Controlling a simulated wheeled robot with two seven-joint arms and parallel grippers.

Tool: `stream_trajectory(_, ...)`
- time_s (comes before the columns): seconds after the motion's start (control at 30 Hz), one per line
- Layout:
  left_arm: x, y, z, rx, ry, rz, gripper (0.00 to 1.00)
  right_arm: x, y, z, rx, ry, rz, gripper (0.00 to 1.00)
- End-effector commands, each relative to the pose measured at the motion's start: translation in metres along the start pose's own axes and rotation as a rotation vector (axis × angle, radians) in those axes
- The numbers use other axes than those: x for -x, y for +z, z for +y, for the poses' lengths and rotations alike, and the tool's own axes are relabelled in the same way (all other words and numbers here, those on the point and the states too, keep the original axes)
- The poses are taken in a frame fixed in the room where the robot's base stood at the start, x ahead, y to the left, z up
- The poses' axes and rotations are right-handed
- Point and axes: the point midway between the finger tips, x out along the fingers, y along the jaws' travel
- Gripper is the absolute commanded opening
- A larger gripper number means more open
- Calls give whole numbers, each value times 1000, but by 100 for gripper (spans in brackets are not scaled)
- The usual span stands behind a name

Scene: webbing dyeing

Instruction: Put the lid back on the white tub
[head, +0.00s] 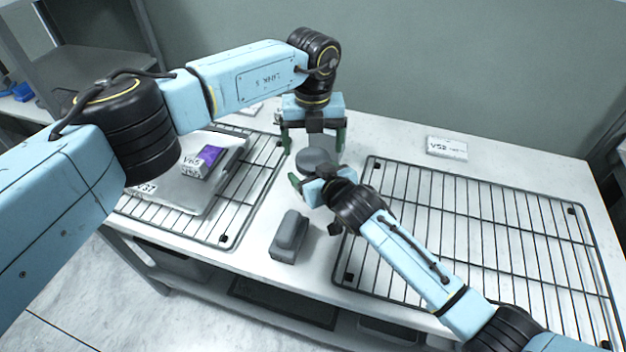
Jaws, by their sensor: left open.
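My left gripper (313,138) points down over the back middle of the table. Its green fingers are apart, with a pale grey upright shape (322,143) showing between or behind them. Just below is a round grey piece (313,158), flat on top. I cannot tell for sure which of these is the white tub and which its lid. My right gripper (308,188) is close in front of the round piece and partly covers it. One green finger shows on its left; its jaw gap is hidden by its own body.
A wire rack (480,215) covers the table's right side. Another rack (240,215) on the left bears a silver tray (222,180) and a purple-and-white box (198,160). A grey block with a handle (289,237) stands at the front middle. A white box (447,147) lies at the back right.

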Motion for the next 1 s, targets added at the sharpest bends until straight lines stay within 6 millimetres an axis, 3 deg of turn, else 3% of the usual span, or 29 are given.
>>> stream_trajectory(0.2,-26,0,0,0,1,1,87,0,0,0,0,0,1,12)
stream_trajectory(0.6,-31,0,0,-1,1,-1,86,0,0,0,0,1,1,12)
stream_trajectory(0.93,-31,0,0,-1,1,0,43,0,0,0,0,1,1,12)
stream_trajectory(1.0,-30,0,0,-7,1,-1,42,0,0,0,0,1,1,12)
